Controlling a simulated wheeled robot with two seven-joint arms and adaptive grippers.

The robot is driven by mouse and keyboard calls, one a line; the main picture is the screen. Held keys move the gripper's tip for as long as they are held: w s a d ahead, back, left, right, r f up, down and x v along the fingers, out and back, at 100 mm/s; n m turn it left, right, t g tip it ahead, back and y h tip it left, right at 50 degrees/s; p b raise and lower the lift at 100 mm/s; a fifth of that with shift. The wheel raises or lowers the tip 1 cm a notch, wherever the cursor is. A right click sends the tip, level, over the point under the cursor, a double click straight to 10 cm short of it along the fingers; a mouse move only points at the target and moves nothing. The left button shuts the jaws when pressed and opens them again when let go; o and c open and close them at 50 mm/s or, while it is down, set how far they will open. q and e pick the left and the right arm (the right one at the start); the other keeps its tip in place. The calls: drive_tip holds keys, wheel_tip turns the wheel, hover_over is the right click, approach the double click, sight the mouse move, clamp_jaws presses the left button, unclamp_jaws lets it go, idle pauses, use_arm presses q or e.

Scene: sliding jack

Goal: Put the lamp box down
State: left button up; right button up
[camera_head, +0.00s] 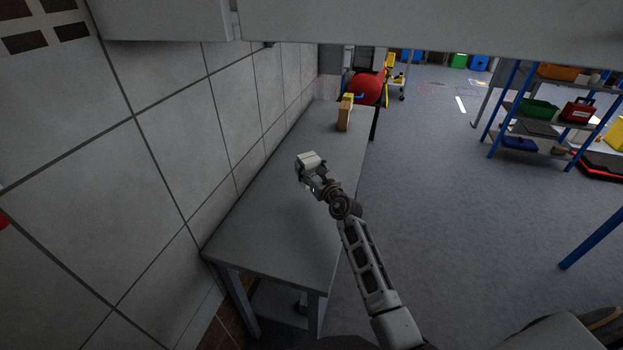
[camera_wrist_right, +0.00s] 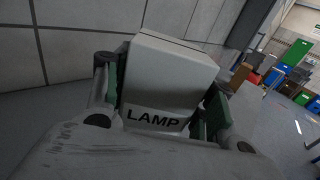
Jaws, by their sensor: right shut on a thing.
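The lamp box (camera_wrist_right: 168,78) is a pale box with the word LAMP on its near side. It fills the space between the two fingers of my right gripper (camera_wrist_right: 160,100) in the right wrist view. In the head view the lamp box (camera_head: 309,159) is at the end of my right arm, over the grey bench (camera_head: 270,215) along the wall. My right gripper (camera_head: 312,178) is shut on it. I cannot tell whether the box touches the bench top. My left gripper is not in view.
A brown and yellow object (camera_head: 344,115) stands at the bench's far end, also seen in the right wrist view (camera_wrist_right: 239,76). The tiled wall (camera_head: 180,130) borders the bench on the left. The bench top's near part is bare. A blue-framed shelf (camera_head: 545,120) stands at the right.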

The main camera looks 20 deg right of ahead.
wheel_tip(320, 180, down, 4)
drive_tip(key=shift+r+b, duration=0.15)
drive_tip(key=shift+b, duration=0.35)
drive_tip(key=shift+f, duration=0.2)
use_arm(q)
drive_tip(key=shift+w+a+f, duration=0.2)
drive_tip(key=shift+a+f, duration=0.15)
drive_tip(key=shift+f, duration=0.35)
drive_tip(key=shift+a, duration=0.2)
use_arm(e)
drive_tip(key=shift+f+b, duration=0.65)
drive_tip(key=shift+f, duration=1.25)
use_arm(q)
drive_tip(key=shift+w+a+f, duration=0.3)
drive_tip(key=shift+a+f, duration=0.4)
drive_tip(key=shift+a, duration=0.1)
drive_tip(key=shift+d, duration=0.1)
use_arm(e)
drive_tip(key=shift+f, duration=0.1)
